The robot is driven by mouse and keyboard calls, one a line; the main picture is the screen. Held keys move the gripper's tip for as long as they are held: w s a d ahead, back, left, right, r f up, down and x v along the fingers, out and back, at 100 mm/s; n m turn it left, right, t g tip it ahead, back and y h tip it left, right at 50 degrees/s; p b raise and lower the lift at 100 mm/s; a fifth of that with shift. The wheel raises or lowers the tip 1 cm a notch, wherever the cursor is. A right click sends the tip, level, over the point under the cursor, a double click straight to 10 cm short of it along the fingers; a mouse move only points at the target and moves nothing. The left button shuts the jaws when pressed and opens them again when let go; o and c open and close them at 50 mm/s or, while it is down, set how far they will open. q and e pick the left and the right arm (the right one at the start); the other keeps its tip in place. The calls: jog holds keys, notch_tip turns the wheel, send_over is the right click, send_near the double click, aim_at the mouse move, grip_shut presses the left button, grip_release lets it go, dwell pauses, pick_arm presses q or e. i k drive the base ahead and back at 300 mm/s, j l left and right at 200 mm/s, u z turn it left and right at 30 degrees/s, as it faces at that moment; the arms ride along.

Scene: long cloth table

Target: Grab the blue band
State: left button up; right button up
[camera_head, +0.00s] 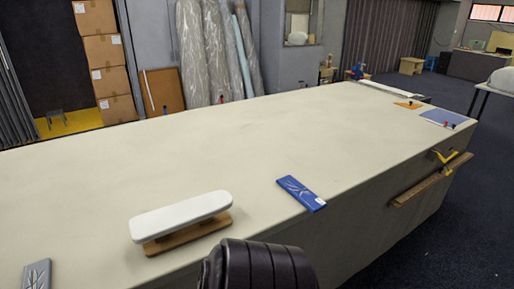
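A flat blue rectangular packet with pale markings, which looks like the blue band (301,194), lies on the long cloth table (250,130). It sits close to the table's near edge, right of the picture's middle, with its long side running toward that edge. A small white label shows at its near end. Nothing covers it. Neither of my grippers is in view.
A white padded board on a wooden base (181,214) stands left of the blue packet. A grey packet (37,275) lies at the lower left. An orange triangle (408,105) and a blue sheet (442,119) lie at the far right end. The table's middle is clear.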

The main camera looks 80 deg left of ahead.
aim_at(313, 203)
jog(key=j+u, duration=0.1)
jog(key=u, duration=2.35)
